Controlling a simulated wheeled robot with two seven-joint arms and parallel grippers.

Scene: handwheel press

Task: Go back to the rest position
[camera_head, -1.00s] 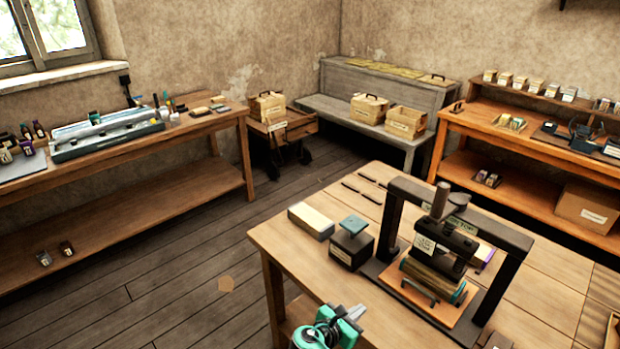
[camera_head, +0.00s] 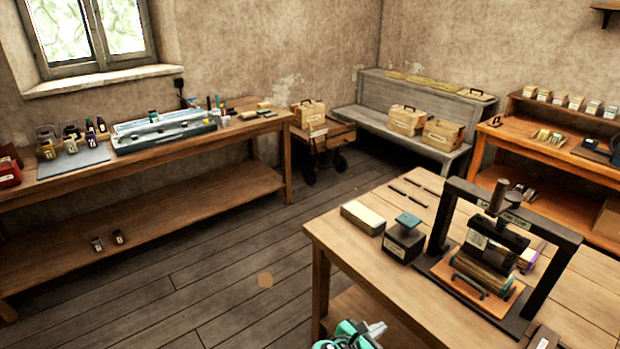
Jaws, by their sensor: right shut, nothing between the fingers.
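My right gripper (camera_head: 374,331) shows at the bottom edge, low in front of the near left side of the press table (camera_head: 345,244). Its grey fingertips are together with nothing between them, and it is apart from the table. Part of its green body is cut off by the frame's lower edge. My left gripper is not in view. The handwheel press (camera_head: 500,245), a black frame with a central screw, stands on the table with a roll-like stack on an orange board (camera_head: 472,285) under it.
A dark block with a teal top (camera_head: 404,238) and a pale block (camera_head: 364,217) sit left of the press. A long bench (camera_head: 150,207) runs along the left wall. A trolley (camera_head: 325,135) and grey bench (camera_head: 377,121) stand behind. Wooden floor between is clear.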

